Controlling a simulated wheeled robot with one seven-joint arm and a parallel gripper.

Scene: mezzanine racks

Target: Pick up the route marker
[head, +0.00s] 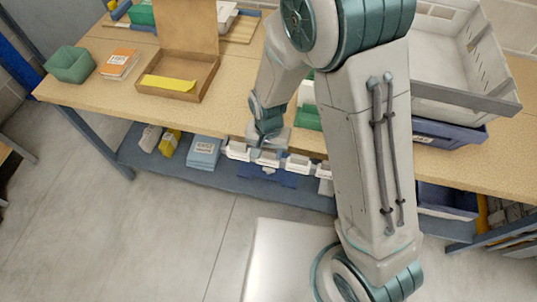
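I cannot tell for sure which thing is the route marker. A flat yellow strip (169,83) lies inside an open cardboard box (204,80) on the wooden bench top, left of my arm. My gripper (262,141) points down at the front edge of the bench, right of the box and apart from it. Its fingers are small and hard to make out, so their opening is unclear.
A large grey crate (470,97) stands right, behind my arm. Blue packs (203,153) and a yellow item (170,142) lie on the lower shelf.

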